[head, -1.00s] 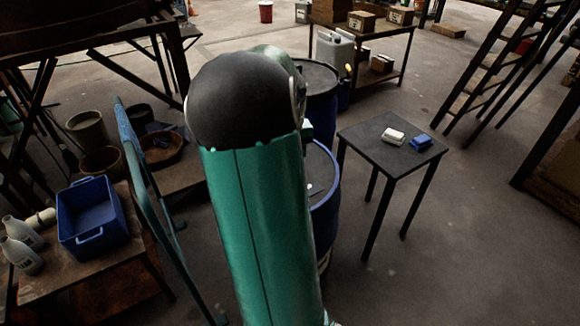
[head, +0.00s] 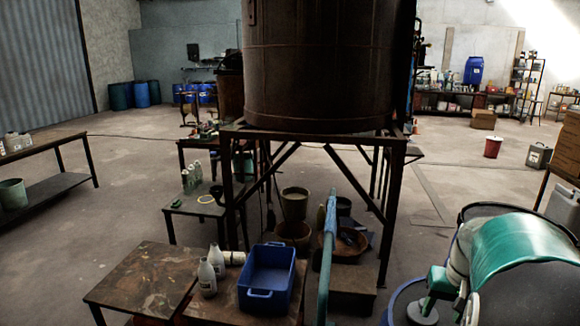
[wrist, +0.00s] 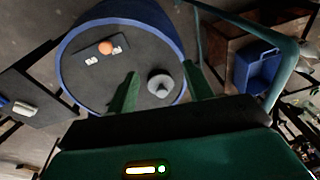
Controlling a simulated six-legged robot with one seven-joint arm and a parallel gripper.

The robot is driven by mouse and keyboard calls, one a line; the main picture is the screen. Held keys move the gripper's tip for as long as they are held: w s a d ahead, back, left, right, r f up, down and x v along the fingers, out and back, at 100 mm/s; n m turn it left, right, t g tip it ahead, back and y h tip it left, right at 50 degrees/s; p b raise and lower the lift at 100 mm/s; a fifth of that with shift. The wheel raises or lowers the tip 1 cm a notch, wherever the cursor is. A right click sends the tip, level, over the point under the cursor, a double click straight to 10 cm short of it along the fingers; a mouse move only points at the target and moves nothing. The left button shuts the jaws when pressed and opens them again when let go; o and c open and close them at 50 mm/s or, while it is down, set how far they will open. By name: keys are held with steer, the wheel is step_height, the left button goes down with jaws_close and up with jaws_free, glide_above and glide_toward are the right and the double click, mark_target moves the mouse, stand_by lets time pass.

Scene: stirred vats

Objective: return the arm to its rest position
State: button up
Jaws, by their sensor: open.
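My arm (head: 525,245) shows as a green link at the lower right of the head view, above a dark drum top with a blue rim. In the wrist view my gripper (wrist: 161,69) is open, its two green fingers apart with nothing between them in its grip. Beyond the fingers is a blue drum (wrist: 176,22) with a dark top. A grey round piece with a knob (wrist: 160,84) lies on that top, seen between the fingers. An orange ball (wrist: 106,47) and small white pieces lie there too.
A blue bin (head: 268,278) and white bottles (head: 215,260) stand on low tables, beside a blue-green rail (head: 327,250). A large dark tank (head: 320,70) on a metal frame stands behind. A small table (wrist: 38,90) is left in the wrist view. Open floor lies at left.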

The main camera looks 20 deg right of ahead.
steer(key=w+a+r+n+t, duration=0.1)
steer(key=a+r+n+t, duration=0.3)
steer(key=a, duration=1.3)
steer(key=s+a+r+n, duration=0.1)
steer(key=s+a, duration=0.2)
steer(key=a, duration=0.4)
steer(key=s+a+r+n, duration=0.1)
steer(key=s+a, duration=0.2)
steer(key=a, duration=0.4)
steer(key=shift+s+a+r+n, duration=0.25)
steer(key=shift+s+r+n, duration=0.05)
steer(key=shift+s+r, duration=0.1)
steer(key=c, duration=0.3)
steer(key=shift+c, duration=0.2)
steer(key=shift+d, duration=0.15)
